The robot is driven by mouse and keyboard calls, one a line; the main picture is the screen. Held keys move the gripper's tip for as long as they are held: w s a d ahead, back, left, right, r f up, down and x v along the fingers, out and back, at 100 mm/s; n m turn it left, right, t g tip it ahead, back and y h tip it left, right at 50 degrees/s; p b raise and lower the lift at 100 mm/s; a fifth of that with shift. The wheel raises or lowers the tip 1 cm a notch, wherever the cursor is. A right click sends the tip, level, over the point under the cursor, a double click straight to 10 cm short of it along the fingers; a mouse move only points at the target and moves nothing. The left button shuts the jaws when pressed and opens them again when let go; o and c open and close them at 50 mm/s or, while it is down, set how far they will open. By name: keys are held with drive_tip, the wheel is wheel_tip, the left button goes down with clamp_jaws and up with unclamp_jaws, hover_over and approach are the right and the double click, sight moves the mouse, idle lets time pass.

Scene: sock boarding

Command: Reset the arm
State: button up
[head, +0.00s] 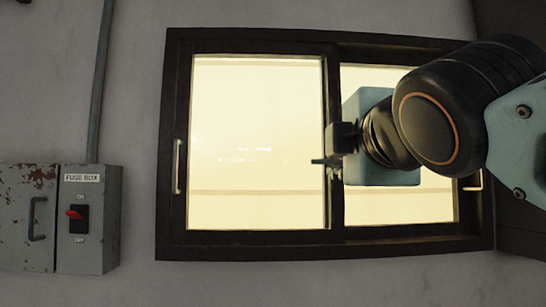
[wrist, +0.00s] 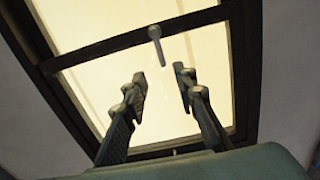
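My gripper (wrist: 160,76) shows in the wrist view with its two dark fingers apart and nothing between them. In the head view my gripper (head: 328,163) is at the end of my arm, which reaches in from the right. It is in front of the middle bar of a dark-framed window (head: 174,120), and my wrist hides part of the right pane. The wrist view also shows the window (wrist: 100,47), with a small grey handle (wrist: 155,45) beyond the fingertips. I cannot tell the distance from the fingertips to the window.
A grey fuse box (head: 95,245) with a red switch (head: 74,214) is on the wall at the lower left. Its rusty door (head: 22,250) is beside it, and a conduit (head: 101,80) runs up from it. The wall between fuse box and window is clear.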

idle(0.4)
wheel_tip(320, 180, down, 20)
drive_tip(key=d+r+m+g+p, duration=0.1)
drive_tip(key=d+m+g+p, duration=0.15)
drive_tip(key=m+g, duration=0.4)
drive_tip(key=s+f+m+g+p, duration=0.1)
drive_tip(key=s+f+m+g, duration=0.1)
drive_tip(key=f, duration=0.5)
drive_tip(key=s+a+f+m+g+p, duration=0.1)
drive_tip(key=s+f+m+g, duration=0.1)
drive_tip(key=s+f+m, duration=0.3)
drive_tip(key=s+f+m+g+p, duration=0.1)
drive_tip(key=s+f+m, duration=0.3)
drive_tip(key=f, duration=0.6)
drive_tip(key=shift+s+a+f+g, duration=0.25)
drive_tip(key=shift+s+f+g, duration=0.2)
drive_tip(key=shift+s, duration=0.4)
drive_tip(key=shift+w+r, duration=0.1)
drive_tip(key=shift+r, duration=0.05)
drive_tip(key=shift+c, duration=0.3)
